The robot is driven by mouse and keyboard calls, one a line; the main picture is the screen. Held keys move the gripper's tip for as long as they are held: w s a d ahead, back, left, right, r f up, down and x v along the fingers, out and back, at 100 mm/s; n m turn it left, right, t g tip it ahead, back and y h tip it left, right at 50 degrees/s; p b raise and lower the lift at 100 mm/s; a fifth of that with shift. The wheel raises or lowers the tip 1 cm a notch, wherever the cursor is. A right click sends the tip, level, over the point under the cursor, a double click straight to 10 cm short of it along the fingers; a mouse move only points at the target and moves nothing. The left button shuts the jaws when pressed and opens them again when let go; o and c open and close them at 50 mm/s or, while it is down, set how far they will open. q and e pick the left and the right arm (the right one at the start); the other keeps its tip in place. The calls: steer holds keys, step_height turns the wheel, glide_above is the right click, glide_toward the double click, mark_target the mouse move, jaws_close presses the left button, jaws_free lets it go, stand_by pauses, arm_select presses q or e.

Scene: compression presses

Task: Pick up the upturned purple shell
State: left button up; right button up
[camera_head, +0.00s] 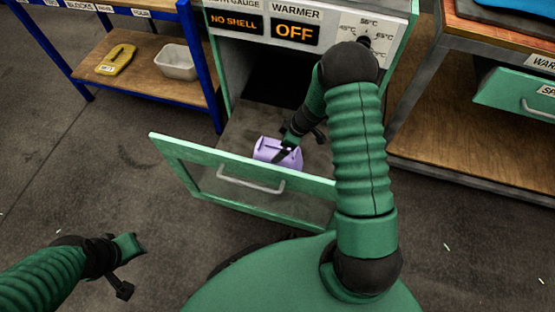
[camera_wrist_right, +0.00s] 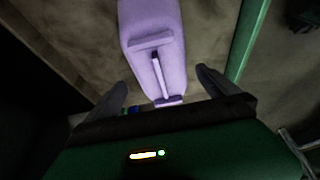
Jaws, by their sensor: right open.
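The purple shell (camera_head: 268,151) lies in the pulled-out drawer (camera_head: 172,150), behind its green-framed front. In the right wrist view the shell (camera_wrist_right: 152,45) shows a raised bar and a pale narrow strip with a dark end. My right gripper (camera_head: 301,146) reaches down into the drawer at the shell's right side and hides part of it. In the wrist view its two dark fingers (camera_wrist_right: 161,80) are apart, with the shell's near end between them and no clear contact. My left gripper (camera_head: 131,268) is open and empty over the floor at the lower left.
The warmer's panel (camera_head: 290,32) reads "NO SHELL" and "OFF" above the drawer. A blue-framed shelf (camera_head: 140,75) at the left holds a yellow object (camera_head: 116,59) and a pale tray (camera_head: 178,62). A wooden-shelved bench (camera_head: 470,140) with a green drawer (camera_head: 520,97) stands at the right.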

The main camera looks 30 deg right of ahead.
steer(key=shift+w+a+f, duration=0.1)
steer(key=shift+w+f, duration=0.05)
steer(key=shift+f, duration=0.45)
steer(key=b+x, duration=0.3)
steer(key=x, duration=0.2)
steer(key=shift+w+a, duration=0.1)
steer(key=shift+a, duration=0.05)
steer(key=shift+r, duration=0.1)
steer(key=c, duration=1.9)
